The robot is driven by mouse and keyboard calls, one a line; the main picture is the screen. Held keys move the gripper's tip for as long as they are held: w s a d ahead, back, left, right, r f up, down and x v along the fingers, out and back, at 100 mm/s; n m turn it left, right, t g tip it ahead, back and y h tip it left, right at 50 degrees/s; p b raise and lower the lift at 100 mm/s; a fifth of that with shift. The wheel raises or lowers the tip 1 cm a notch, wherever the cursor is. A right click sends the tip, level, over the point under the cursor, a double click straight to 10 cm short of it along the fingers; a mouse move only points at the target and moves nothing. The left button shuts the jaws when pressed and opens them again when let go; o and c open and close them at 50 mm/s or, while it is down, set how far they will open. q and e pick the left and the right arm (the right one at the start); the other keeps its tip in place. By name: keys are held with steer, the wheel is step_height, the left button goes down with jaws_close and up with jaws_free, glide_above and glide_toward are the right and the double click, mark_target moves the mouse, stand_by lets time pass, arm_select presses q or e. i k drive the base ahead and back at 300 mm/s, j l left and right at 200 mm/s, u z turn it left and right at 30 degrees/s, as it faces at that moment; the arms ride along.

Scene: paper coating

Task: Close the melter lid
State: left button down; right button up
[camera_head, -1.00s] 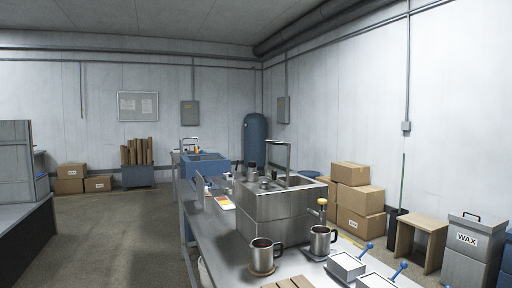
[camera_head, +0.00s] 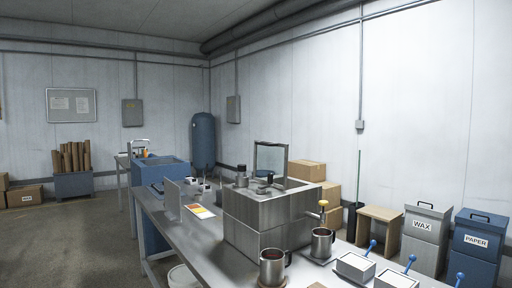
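The melter (camera_head: 255,212) is a brushed-steel box standing on the metal workbench in the camera_head view. Its lid (camera_head: 271,161) appears as a framed panel standing upright above the top, so it is open. A yellow-knobbed tap (camera_head: 323,204) sticks out from the melter's right side. Dark knobs or fittings show on top, beside the lid. Neither of my grippers is in view.
Two steel mugs (camera_head: 272,268) (camera_head: 322,243) stand in front of the melter. White trays with blue handles (camera_head: 356,265) lie to the right. The workbench (camera_head: 180,226) has bare room left of the melter. WAX (camera_head: 424,237) and PAPER (camera_head: 475,245) bins stand at right.

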mark_target(265, 164)
steer(key=i+j+z, duration=0.15)
steer(key=i+j, duration=0.15)
steer(key=i+j+z, duration=0.15)
steer(key=i+j, duration=0.15)
steer(key=i+j+z, duration=0.1)
steer(key=i+j, duration=0.15)
steer(key=j, duration=0.25)
steer(key=i+j+z, duration=0.15)
steer(key=j, duration=0.3)
steer(key=i, duration=0.1)
